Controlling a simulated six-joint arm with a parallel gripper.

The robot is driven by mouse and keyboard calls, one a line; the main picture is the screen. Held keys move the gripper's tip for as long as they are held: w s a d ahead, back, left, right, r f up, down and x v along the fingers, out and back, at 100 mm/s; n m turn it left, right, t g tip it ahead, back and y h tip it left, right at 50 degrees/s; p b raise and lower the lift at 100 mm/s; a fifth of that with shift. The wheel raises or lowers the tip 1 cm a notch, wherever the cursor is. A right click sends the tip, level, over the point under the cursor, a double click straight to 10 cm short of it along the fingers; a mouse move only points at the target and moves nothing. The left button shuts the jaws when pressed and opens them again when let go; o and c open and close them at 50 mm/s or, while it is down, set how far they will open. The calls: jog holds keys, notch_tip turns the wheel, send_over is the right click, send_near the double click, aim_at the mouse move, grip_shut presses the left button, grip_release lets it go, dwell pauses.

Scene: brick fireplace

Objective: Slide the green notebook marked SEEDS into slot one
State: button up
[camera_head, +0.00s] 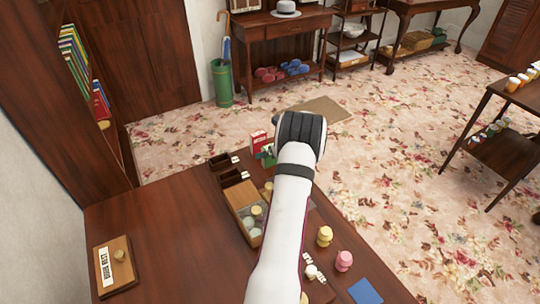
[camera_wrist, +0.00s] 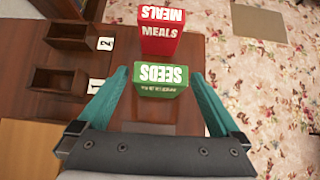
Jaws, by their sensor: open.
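The green SEEDS notebook (camera_wrist: 161,80) stands upright in the wrist view, its lettering upside down on top. My gripper (camera_wrist: 161,73) is open, with one teal finger at each side of the notebook and narrow gaps between. Slot one (camera_wrist: 52,82) is a dark, open wooden box left of the notebook, with a white tag 1 (camera_wrist: 96,84). It looks empty. In the head view a sliver of the green notebook (camera_head: 266,153) shows beside my arm, which hides my fingers. Slot one (camera_head: 234,177) is left of the arm there.
The red MEALS notebook (camera_wrist: 158,32) stands just beyond the green one. A second dark slot (camera_wrist: 72,38) with a tag 2 (camera_wrist: 105,43) lies beyond slot one. A wooden tray of round pieces (camera_head: 235,194) sits near the slots. The table's left part is mostly clear.

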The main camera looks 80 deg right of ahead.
jog(key=shift+w+d+f, duration=0.35)
jog(key=shift+f, duration=0.1)
jog(key=c, duration=1.4)
jog(key=shift+o, duration=0.2)
notch_tip(320, 180, up, 4)
jog(key=shift+r, duration=0.2)
jog(key=s+a+r, duration=0.3)
jog(key=s+r, duration=0.3)
jog(key=s, duration=0.5)
jog(key=w+a, duration=0.4)
jog(key=w, duration=0.6)
jog(key=w+a, duration=0.4)
jog(key=w, duration=0.7)
jog(key=shift+w+a+r, duration=0.15)
jog(key=shift+w, duration=0.1)
